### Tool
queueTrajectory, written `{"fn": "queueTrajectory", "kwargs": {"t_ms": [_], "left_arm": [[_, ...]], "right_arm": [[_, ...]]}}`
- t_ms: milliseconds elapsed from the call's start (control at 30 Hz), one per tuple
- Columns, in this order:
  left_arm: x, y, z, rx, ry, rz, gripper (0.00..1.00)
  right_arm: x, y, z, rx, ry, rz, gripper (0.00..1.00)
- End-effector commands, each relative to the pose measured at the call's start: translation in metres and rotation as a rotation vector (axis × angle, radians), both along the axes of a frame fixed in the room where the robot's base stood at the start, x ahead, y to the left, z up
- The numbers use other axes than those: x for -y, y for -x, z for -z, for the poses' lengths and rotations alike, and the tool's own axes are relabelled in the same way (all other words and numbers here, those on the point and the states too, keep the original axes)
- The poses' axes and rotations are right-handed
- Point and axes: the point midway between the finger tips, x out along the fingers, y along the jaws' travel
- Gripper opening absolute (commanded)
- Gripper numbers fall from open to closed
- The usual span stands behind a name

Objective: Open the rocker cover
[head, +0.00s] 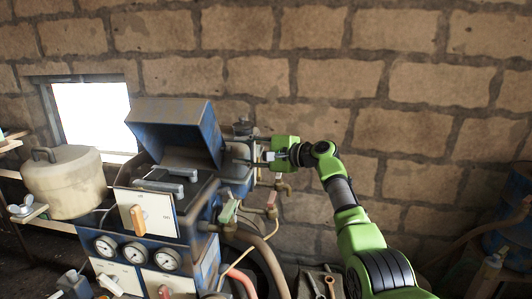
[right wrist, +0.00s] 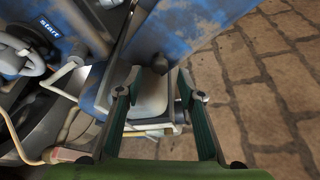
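The blue, worn, box-shaped cover (head: 178,132), which looks like the rocker cover, stands tilted up on top of the engine unit, its dark hollow side facing the camera. A blue panel (right wrist: 215,25), probably part of it, fills the top of the right wrist view. My right gripper (head: 263,156) is just right of the cover, fingers pointing left. In the right wrist view my right gripper (right wrist: 160,96) has its fingers apart, with a grey rounded part (right wrist: 152,92) between and beyond them. I cannot tell whether they touch it. My left gripper is out of view.
Below the cover are a panel with an orange-handled switch (head: 139,217) and several gauges (head: 168,259). Pipes and taps (head: 272,210) crowd the unit's right side. A beige lidded pot (head: 66,181) stands at left. The brick wall (head: 420,90) is close behind.

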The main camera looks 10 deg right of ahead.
Motion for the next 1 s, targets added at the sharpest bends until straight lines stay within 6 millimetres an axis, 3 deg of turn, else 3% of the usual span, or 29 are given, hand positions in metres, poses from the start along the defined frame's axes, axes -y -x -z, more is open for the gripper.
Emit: {"fn": "queueTrajectory", "kwargs": {"t_ms": [500,1000], "left_arm": [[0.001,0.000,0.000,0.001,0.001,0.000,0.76],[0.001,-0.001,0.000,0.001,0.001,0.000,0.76]], "right_arm": [[0.055,0.051,-0.012,0.002,0.000,0.004,0.35],[0.061,0.056,-0.013,0.001,-0.001,0.003,0.35]]}}
